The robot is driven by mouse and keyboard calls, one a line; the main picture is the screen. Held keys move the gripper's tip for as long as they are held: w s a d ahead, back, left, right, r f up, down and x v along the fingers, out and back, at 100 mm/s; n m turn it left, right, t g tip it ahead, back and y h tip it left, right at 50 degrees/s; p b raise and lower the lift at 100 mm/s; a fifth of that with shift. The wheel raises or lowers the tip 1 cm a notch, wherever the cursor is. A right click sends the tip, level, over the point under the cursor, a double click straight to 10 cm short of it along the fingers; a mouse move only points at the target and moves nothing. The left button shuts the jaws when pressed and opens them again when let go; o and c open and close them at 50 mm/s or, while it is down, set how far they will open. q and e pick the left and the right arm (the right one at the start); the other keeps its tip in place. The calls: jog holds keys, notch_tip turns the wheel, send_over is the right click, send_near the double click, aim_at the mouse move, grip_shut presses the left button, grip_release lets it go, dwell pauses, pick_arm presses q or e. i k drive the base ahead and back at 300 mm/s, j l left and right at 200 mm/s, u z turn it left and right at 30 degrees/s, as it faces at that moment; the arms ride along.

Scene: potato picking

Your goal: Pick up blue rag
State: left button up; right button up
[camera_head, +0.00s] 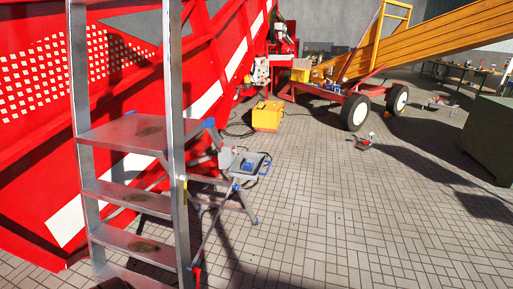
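A small blue item (248,165), perhaps the blue rag, lies on a grey tray-like platform (240,174) just behind and to the right of the aluminium stepladder (130,205). It is too small to tell whether it is cloth. Neither of my grippers is in view, and nothing shows of my arms.
A large red machine (115,75) stands behind the ladder. A yellow box (267,115) sits on the floor beyond it. A wheeled yellow conveyor (430,45) stands at the back right, and a green cabinet (490,135) at the right. The paved floor (350,220) in front is clear.

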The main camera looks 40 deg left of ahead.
aim_at(248, 165)
jog(key=i+j+u, duration=0.15)
jog(key=i+u, duration=0.25)
jog(key=i, duration=0.2)
jog(key=i+u, duration=0.4)
jog(key=i, duration=0.2)
jog(key=i+l+u, duration=0.2)
jog(key=i+u, duration=0.45)
jog(key=k, duration=0.1)
